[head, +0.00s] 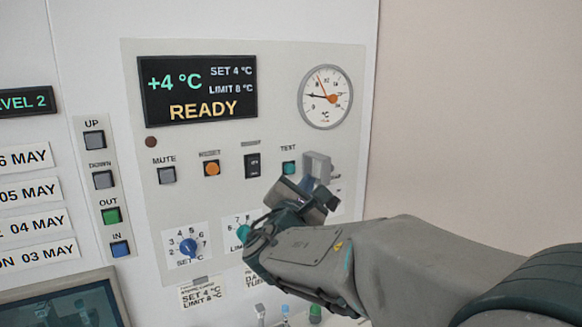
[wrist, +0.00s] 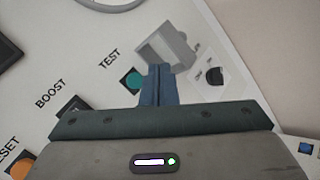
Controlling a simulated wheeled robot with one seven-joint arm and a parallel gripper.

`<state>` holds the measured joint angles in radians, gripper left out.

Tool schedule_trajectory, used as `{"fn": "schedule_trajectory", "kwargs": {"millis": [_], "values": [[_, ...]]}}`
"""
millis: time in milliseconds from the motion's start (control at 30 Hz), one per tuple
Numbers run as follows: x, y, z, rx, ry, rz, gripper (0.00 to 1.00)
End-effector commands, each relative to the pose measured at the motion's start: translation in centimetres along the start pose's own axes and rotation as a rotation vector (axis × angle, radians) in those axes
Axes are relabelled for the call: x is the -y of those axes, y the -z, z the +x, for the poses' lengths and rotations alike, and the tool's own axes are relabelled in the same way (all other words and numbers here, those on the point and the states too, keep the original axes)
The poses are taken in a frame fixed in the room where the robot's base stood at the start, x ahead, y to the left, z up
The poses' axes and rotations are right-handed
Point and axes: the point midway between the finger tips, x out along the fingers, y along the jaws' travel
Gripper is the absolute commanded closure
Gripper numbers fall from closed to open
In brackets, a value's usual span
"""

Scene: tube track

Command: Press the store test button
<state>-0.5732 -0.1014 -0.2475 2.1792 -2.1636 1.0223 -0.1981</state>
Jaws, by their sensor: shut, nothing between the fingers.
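The test button (head: 289,168) is a small teal button under the word TEST on the white control panel. It also shows in the wrist view (wrist: 132,80), just left of my fingertips. My gripper (head: 308,183) is in front of the panel, a little right of and below the button. In the wrist view my gripper's fingers (wrist: 159,70) are together with nothing between them. A grey open frame (head: 318,164) stands out from the panel right of the button, beyond my fingertips in the wrist view (wrist: 165,47). I cannot tell whether the fingers touch the panel.
A black BOOST rocker switch (head: 252,165) and an orange button (head: 211,169) sit left of the test button. A blue knob (head: 188,247) is lower left, and the display (head: 198,90) reads READY. A small black control (wrist: 215,76) lies right of my fingers.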

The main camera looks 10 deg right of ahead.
Motion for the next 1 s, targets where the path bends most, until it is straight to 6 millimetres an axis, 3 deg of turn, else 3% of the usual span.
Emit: {"fn": "schedule_trajectory", "kwargs": {"millis": [400,1000], "values": [[-2.1,2.2,3.0,0.0,0.0,0.001,1.0],[-2.3,2.3,3.2,0.0,0.0,0.001,1.0]]}}
